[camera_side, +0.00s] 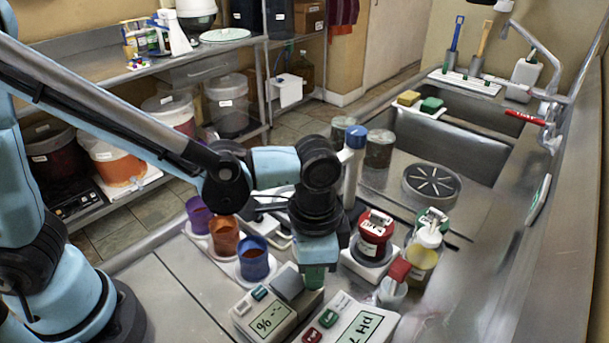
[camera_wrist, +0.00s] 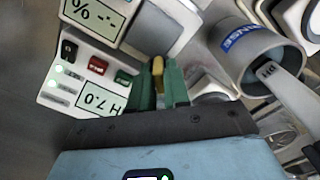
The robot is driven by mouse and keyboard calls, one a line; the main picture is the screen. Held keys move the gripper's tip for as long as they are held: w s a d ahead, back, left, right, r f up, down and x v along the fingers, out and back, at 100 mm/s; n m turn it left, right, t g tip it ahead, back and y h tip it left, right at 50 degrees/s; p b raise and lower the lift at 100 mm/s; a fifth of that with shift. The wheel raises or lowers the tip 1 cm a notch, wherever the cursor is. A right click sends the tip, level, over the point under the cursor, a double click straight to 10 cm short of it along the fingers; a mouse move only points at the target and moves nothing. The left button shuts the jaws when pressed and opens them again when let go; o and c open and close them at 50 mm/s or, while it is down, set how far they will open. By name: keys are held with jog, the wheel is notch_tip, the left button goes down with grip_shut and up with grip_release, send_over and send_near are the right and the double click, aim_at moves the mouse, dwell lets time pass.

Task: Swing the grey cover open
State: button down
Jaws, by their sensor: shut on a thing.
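The grey cover (camera_side: 287,283) is a flat square plate on the white meter with the "%" display (camera_side: 271,318). It also shows in the wrist view (camera_wrist: 150,30), at the top centre. My gripper (camera_side: 314,276) has green fingers and points down at the right edge of the cover. In the wrist view the fingers (camera_wrist: 159,85) are shut on a small yellow tab (camera_wrist: 158,68) at the cover's edge. The tab's join to the cover is partly hidden by the fingers. I cannot tell whether the cover is raised at all.
A white pH meter (camera_side: 345,322) with red and green buttons stands just right of the "%" meter. Purple, orange and blue cups (camera_side: 225,236) stand to the left. A red-lidded jar (camera_side: 375,232) and bottles stand close on the right. A sink lies behind.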

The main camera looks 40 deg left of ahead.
jog(key=shift+m, duration=0.4)
jog(key=m, duration=0.4)
jog(key=shift+m, duration=0.3)
jog(key=m, duration=0.4)
jog(key=shift+m, duration=0.4)
jog(key=c, duration=1.2)
grip_release()
jog(key=shift+r, duration=0.15)
notch_tip(320, 180, up, 12)
jog(key=shift+f, duration=0.1)
